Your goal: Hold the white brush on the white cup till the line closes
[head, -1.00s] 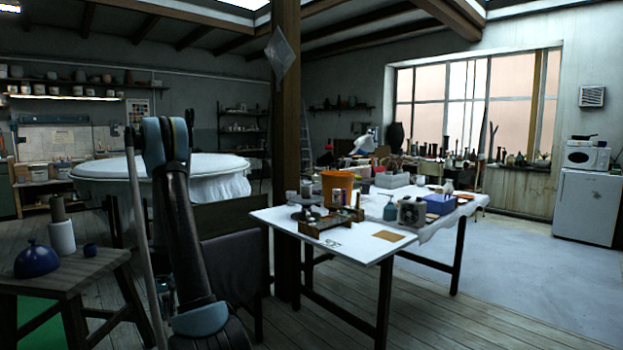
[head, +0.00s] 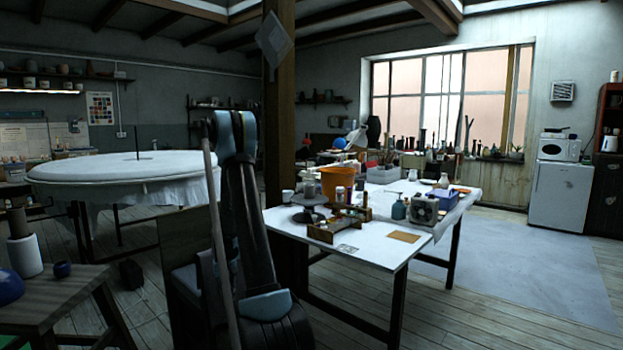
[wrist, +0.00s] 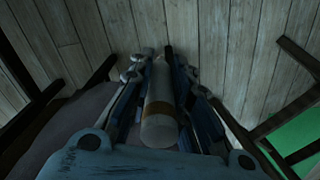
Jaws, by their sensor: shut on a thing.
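In the wrist view my gripper (wrist: 165,62) is shut on a white, round-bodied thing with a tan band (wrist: 159,118), which looks like the white brush. It lies lengthwise between the fingers, and its far end is dark and hard to make out. Plank floor shows beyond the fingertips. A small pale cup (head: 288,196), likely the white cup, stands at the left back of the white worktable (head: 375,252) in the head view. The cup is not visible in the wrist view. My gripper is not visible in the head view, and the brush is apart from the cup.
A stool (head: 60,300) stands front left, a large round table (head: 120,172) behind. Floor at right is clear.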

